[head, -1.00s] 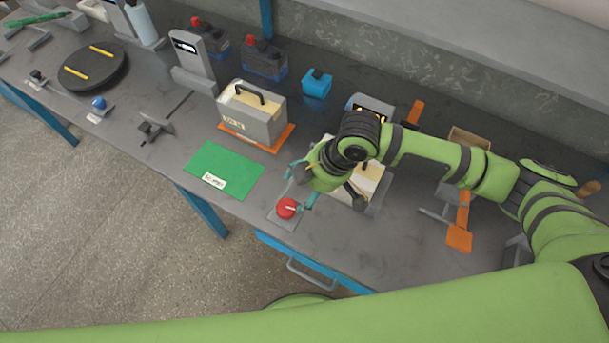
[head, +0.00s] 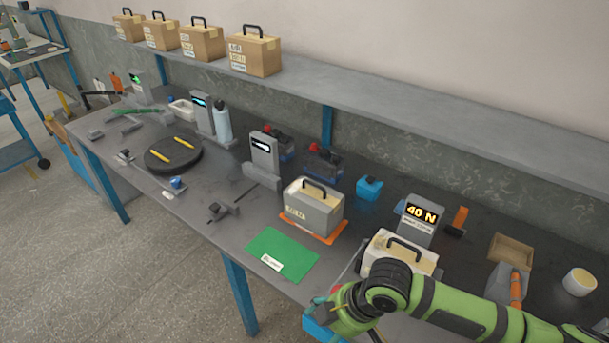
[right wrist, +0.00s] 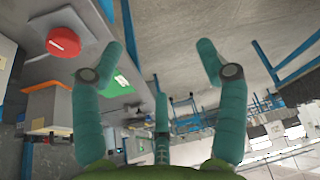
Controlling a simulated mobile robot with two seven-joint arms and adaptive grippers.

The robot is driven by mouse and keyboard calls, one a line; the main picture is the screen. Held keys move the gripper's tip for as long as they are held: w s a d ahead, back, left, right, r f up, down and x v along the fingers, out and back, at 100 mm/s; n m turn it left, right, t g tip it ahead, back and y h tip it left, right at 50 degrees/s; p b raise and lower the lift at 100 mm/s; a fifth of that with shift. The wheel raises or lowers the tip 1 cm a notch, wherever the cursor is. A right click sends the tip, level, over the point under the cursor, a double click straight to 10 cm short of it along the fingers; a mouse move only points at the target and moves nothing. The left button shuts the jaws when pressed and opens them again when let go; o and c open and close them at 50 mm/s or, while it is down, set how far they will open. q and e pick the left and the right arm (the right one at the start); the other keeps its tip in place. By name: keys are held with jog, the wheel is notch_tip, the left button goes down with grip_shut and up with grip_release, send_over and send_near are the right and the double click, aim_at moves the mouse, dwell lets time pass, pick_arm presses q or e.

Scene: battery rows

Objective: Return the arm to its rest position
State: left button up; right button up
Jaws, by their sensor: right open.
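My right arm (head: 440,302) comes in from the lower right in the head view. Its gripper (head: 325,306) is low at the table's front edge, near the green mat (head: 283,254), and is partly cut off by the angle. In the right wrist view the teal fingers (right wrist: 165,62) are spread wide with nothing between them. A red round button (right wrist: 64,41) lies just left of the fingers there, apart from them. The left gripper is in neither view.
A grey box with a handle (head: 313,210) stands on an orange plate. Another handled box (head: 398,256) stands behind my arm, in front of a display reading 40 N (head: 421,216). Several cardboard boxes line the shelf (head: 400,105). Open floor lies before the table.

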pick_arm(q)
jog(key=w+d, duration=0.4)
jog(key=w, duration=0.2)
pick_arm(e)
jog(key=s+d+f+m+t+h, duration=0.2)
jog(key=s+d+f+m+h, duration=0.15)
jog(key=s+d+m, duration=1.1)
notch_tip(320, 180, down, 25)
jog(key=d+n+b, duration=0.1)
jog(key=n+b, duration=0.1)
jog(key=b, duration=0.1)
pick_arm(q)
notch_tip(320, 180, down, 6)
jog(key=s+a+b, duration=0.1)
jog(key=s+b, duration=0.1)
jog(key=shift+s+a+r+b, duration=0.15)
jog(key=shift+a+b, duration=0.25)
pick_arm(e)
jog(key=s+d+f+g, duration=0.2)
jog(key=s+f, duration=1.3)
jog(key=f, duration=0.3)
jog(key=shift+s+d+h, duration=0.25)
jog(key=shift+d+h, duration=0.15)
jog(key=shift+h, duration=0.05)
